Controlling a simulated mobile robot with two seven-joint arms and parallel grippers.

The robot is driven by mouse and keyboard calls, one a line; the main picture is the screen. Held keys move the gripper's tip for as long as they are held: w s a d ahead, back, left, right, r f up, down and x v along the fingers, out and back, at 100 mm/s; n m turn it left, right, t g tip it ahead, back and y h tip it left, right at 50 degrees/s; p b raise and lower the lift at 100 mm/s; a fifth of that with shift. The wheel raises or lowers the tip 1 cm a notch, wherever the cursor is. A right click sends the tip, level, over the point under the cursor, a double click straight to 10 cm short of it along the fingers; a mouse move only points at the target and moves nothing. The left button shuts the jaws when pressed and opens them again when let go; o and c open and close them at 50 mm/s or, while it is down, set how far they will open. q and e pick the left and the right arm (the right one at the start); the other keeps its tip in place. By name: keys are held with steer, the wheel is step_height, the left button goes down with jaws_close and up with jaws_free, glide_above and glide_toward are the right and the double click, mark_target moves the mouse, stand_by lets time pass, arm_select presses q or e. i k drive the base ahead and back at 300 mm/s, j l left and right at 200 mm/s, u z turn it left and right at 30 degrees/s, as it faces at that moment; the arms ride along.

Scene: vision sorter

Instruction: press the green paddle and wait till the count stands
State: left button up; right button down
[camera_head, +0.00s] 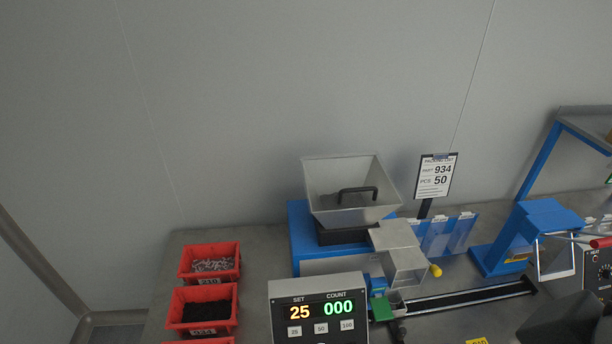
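The green paddle (381,308) sits at the front of the blue and grey counting machine, just right of the counter box (318,284). Nothing is seen touching its visible top. The counter display reads SET 25 in orange and COUNT 000 in green, with buttons marked 25, 50 and 100 below. A grey hopper (327,177) with a black handle stands on the blue machine body. A metal chute (398,250) lies right of it. I see no gripper fingers. A dark shape at the lower right edge may be part of my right arm.
A sign (434,177) reads part 934, pcs 50. Red bins (188,309) with small parts stand at the left. A black rail (460,298) runs right of the paddle. A blue stand (497,255) and a dialled box (598,270) are at the right.

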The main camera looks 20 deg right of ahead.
mark_target(381, 308)
steer(key=z, duration=1.25)
